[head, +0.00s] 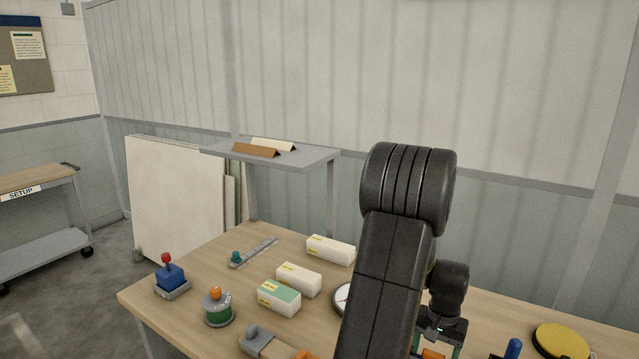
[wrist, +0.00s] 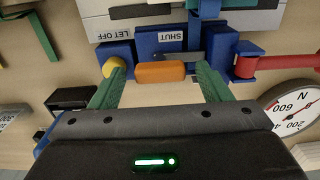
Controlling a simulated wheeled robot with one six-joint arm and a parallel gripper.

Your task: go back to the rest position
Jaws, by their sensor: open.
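My gripper (wrist: 160,76) is open in the wrist view, its two green fingers spread to either side of an orange handle (wrist: 160,71). Gaps show between the handle and the fingers, so it does not look held. The handle belongs to a blue device with labels reading LET OFF (wrist: 112,35) and SHUT (wrist: 172,36). In the head view my dark arm rises over the table at right of centre, and my gripper is low behind it, partly cut off by the bottom edge.
A round gauge (wrist: 291,106) and a red bar (wrist: 288,61) lie right of the gripper in the wrist view. A grey shelf (head: 318,155) stands behind.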

